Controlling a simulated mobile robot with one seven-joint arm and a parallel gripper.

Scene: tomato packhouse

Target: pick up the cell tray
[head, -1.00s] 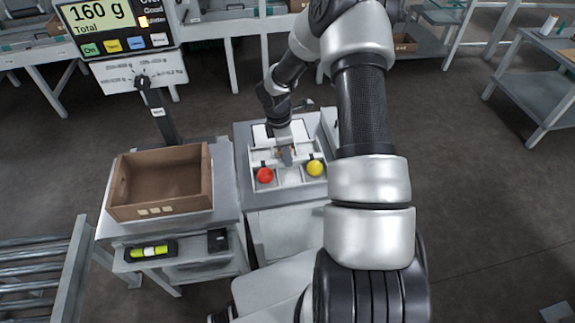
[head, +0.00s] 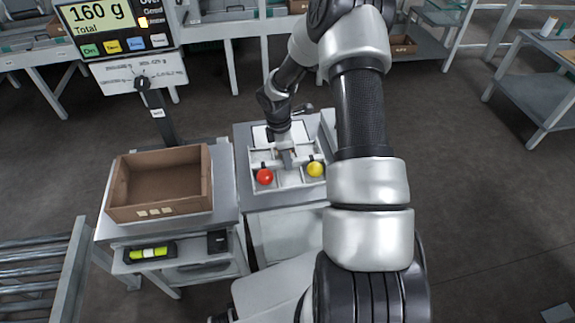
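The white cell tray (head: 291,184) lies on the grey table in front of me in the head view. It is divided into compartments. A red tomato (head: 265,176) sits in its front left part and a yellow tomato (head: 315,168) in its front right part. My gripper (head: 287,160) points down over the middle of the tray, between and behind the two tomatoes. Its fingertips are small and partly merge with the tray's dividers, so I cannot tell whether they are open or closed on a divider.
Roller conveyor (head: 35,275) lies at the lower left. The floor (head: 480,215) to the right is clear.

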